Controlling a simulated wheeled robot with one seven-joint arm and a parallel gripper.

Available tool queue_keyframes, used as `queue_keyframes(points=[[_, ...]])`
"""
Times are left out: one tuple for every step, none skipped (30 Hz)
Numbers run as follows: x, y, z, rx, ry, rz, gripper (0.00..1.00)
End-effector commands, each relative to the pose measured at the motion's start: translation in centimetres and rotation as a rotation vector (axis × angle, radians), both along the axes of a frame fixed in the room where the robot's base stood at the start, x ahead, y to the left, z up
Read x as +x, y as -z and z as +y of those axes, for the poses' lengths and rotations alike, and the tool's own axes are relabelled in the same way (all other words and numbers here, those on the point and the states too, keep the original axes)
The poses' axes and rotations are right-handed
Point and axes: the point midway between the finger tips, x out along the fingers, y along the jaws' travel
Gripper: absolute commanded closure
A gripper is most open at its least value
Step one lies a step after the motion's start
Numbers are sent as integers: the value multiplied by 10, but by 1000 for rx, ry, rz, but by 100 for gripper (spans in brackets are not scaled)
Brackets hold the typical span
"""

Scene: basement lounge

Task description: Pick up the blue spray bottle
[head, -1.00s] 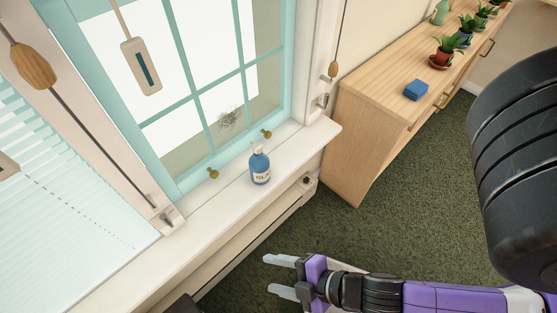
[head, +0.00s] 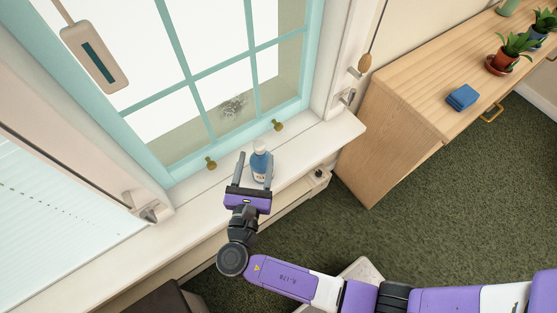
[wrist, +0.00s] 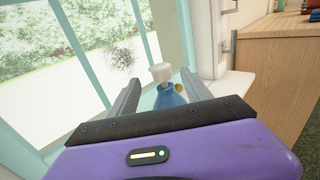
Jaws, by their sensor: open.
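The blue spray bottle (head: 260,160) stands upright on the white window sill. It has a pale label and a light cap, and its lower part is partly hidden by my gripper in the head view. My gripper (head: 254,172) is open, with one finger on each side of the bottle. In the wrist view, the bottle (wrist: 168,95) shows between and just beyond the fingers of my gripper (wrist: 160,88). I cannot tell whether either finger touches it.
The teal window frame (head: 190,72) rises behind the sill (head: 325,140). Brass knobs (head: 278,125) stand near the bottle. A wooden cabinet (head: 410,110) on the right holds a blue block (head: 461,97) and potted plants (head: 506,60). Green carpet (head: 430,210) lies clear below.

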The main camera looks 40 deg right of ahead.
Motion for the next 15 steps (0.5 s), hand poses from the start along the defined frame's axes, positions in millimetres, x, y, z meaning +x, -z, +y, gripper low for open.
queue_keyframes(points=[[3,-3,0,-11,3,-3,43],[5,-4,-1,-16,4,-4,43],[7,-5,-3,-19,6,-4,43],[9,-5,-6,-20,6,-4,43],[11,-5,-8,-19,6,-3,43],[15,-5,-11,-18,6,-3,43],[17,-5,-14,-18,7,-3,43],[19,-5,-16,-17,6,-3,43],[22,-5,-18,-17,5,-3,43],[24,-5,-20,-17,6,-3,43],[26,-5,-23,-15,7,-3,43],[29,-4,-26,-15,7,-3,43],[32,-4,-29,-15,6,-3,43],[35,-4,-33,-15,7,-3,43],[39,-4,-38,-16,6,-2,43]])
